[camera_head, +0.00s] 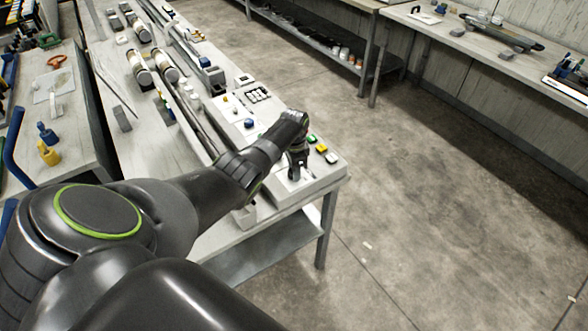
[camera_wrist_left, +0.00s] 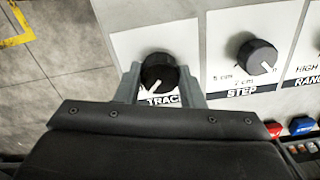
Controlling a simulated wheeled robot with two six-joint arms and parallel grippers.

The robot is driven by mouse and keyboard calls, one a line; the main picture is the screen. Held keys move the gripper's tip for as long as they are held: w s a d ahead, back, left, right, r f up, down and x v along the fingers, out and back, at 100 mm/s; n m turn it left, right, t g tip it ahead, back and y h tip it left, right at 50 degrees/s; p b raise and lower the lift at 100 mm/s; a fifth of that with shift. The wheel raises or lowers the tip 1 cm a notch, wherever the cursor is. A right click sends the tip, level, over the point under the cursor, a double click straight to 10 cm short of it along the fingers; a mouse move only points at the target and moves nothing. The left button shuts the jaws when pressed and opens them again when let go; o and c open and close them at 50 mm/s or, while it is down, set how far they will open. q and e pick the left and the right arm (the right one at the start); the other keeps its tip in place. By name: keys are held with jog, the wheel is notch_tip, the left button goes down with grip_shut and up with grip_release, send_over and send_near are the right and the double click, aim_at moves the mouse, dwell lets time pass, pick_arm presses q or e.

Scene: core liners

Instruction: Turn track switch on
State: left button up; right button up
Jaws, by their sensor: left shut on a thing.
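The track switch (camera_wrist_left: 159,72) is a round black knob with a white pointer line, on a white label plate reading "TRAC", partly covered by my gripper. In the left wrist view the pointer faces down and slightly left. My left gripper (camera_wrist_left: 164,84) has one finger on each side of this knob and is shut on it. In the head view my left gripper (camera_head: 297,172) reaches down to the near right end of the control panel (camera_head: 322,176). The knob is hidden there by the gripper. My right gripper is not in view.
A similar black knob marked "STEP" (camera_wrist_left: 257,57) sits right beside the track switch, with a "RANGE" plate further right. Red (camera_wrist_left: 273,130) and blue (camera_wrist_left: 301,125) buttons are close by. Core tubes (camera_head: 139,68) lie along the bench. Open floor (camera_head: 440,190) is to the right.

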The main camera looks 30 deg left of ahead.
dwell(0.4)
pick_arm(q)
jog(key=o, duration=1)
jog(key=shift+r, duration=0.45)
notch_tip(320, 180, up, 16)
jog(key=b, duration=0.1)
jog(key=shift+r, duration=0.25)
